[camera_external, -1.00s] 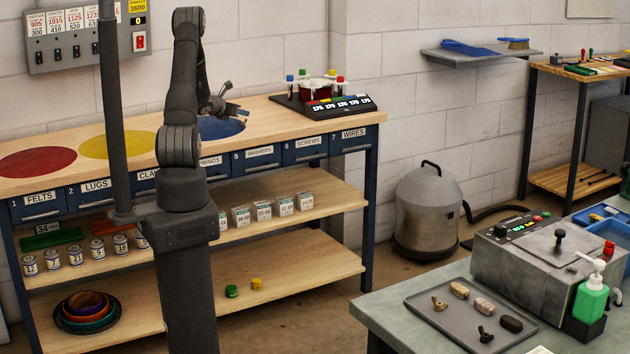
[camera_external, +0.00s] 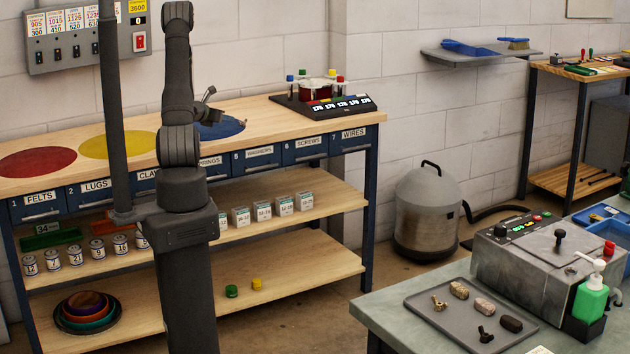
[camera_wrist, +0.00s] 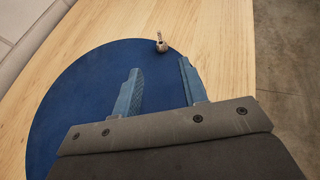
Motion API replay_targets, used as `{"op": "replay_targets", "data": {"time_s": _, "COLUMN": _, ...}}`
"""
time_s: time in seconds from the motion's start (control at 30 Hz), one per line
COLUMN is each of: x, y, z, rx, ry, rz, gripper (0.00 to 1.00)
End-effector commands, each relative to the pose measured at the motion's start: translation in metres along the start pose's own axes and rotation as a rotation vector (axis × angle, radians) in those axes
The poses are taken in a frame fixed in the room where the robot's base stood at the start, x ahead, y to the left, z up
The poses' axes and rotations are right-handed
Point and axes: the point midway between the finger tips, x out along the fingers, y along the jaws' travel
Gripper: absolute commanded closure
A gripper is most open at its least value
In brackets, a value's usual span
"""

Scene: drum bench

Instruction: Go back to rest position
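My gripper (camera_wrist: 160,88) is open and empty in the wrist view, its two fingers apart over the blue disc (camera_wrist: 75,110) on the wooden bench top.
A red disc (camera_external: 36,162) and a yellow disc (camera_external: 112,145) mark the bench top to the left. A black rack with coloured vials (camera_external: 322,103) stands at the bench's right end. A switch panel (camera_external: 85,38) hangs on the wall behind.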

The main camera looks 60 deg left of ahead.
Motion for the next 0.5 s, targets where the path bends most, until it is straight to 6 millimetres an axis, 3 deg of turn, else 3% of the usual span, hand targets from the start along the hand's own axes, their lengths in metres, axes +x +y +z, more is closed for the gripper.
{"op": "replay_targets", "data": {"time_s": 0.13, "x": -0.032, "y": 0.001, "z": 0.001, "rx": 0.0, "ry": -0.001, "rz": 0.003, "gripper": 0.61}}
{"op": "replay_targets", "data": {"time_s": 0.5, "x": 0.049, "y": -0.002, "z": -0.001, "rx": 0.001, "ry": 0.002, "rz": -0.004, "gripper": 0.61}}
